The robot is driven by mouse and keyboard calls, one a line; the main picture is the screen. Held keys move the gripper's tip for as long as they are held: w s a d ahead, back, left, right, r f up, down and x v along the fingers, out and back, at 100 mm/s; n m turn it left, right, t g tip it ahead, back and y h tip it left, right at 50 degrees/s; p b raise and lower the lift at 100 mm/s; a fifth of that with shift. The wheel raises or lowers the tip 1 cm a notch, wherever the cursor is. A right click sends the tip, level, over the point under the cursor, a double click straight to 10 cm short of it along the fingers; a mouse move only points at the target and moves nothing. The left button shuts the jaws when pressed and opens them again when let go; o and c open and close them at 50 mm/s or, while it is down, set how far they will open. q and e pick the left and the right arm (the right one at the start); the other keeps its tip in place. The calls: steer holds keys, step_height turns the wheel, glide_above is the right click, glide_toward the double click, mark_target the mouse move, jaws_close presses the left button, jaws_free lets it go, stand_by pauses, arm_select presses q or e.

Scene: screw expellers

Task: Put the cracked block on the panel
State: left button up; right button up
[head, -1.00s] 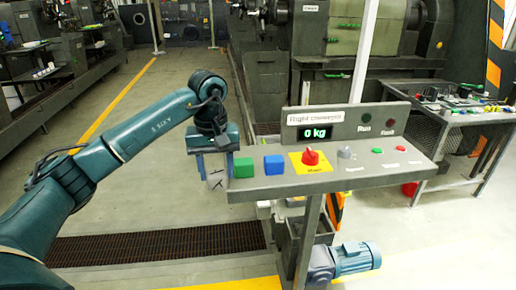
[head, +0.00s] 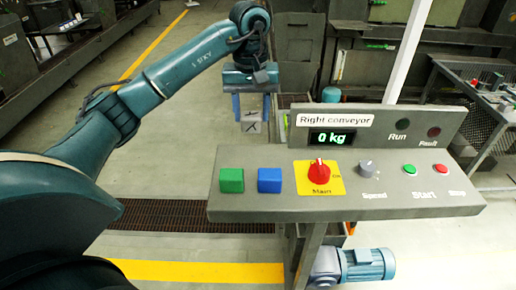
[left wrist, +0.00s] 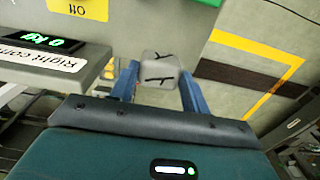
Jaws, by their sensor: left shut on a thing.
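The cracked block (head: 250,122) is pale grey with dark crack lines. My left gripper (head: 251,113) is shut on it, with a blue finger on each side, and holds it in the air behind the panel's left part in the head view. The left wrist view shows the cracked block (left wrist: 161,70) between the blue fingers (left wrist: 160,82). The panel (head: 430,200) is a grey sloped desk marked "Right conveyor", and its display (head: 331,137) reads 0 kg. My right gripper is not in view.
A green block (head: 231,180) and a blue block (head: 269,180) sit side by side on the panel's left part. To their right are a red switch (head: 319,171) on a yellow plate, a speed knob (head: 366,167) and buttons. A motor (head: 362,264) lies below.

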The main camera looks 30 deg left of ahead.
mark_target(250, 116)
arm_select(q)
steer(key=f, duration=0.3)
steer(key=shift+s+f+p, duration=0.25)
steer(key=shift+f+p, duration=0.1)
step_height(250, 116, down, 4)
steer(key=shift+r+p, duration=0.2)
steer(key=shift+p, duration=0.1)
steer(key=shift+w+f, duration=0.1)
steer(key=shift+f, duration=0.25)
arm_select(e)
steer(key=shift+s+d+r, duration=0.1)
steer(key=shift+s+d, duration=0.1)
arm_select(q)
steer(key=shift+f, duration=0.1)
steer(key=o, duration=1)
